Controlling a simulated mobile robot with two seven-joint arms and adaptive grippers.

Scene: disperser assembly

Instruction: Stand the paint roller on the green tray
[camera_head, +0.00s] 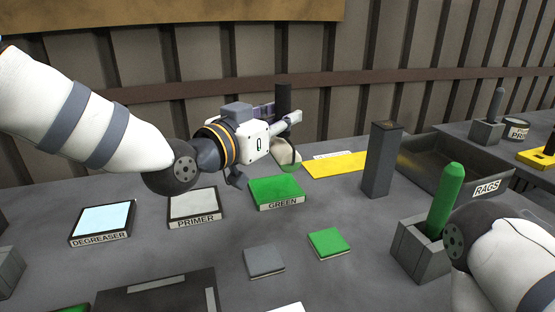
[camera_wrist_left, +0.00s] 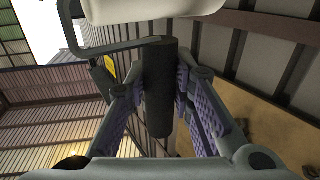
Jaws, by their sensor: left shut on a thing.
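The paint roller has a dark handle (camera_head: 284,98) and a pale roller head (camera_head: 285,152). My left gripper (camera_head: 288,122) is shut on the handle, which stands about upright with the head below. In the left wrist view the dark handle (camera_wrist_left: 160,85) lies between the gripper's fingers, with the white roller head (camera_wrist_left: 150,10) at the top edge. The green tray (camera_head: 277,207), labelled GREEN, lies on the table. The roller head shows just above its back right edge; contact cannot be told. My right arm shows at the lower right, but its gripper does not.
A primer tray (camera_head: 195,221) and a degreaser tray (camera_head: 100,240) lie left of the green tray. A yellow plate (camera_head: 340,165), a tall grey block (camera_head: 381,160) and a rags bin (camera_head: 465,187) stand to the right. Grey (camera_head: 264,262) and green (camera_head: 328,243) pads lie in front.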

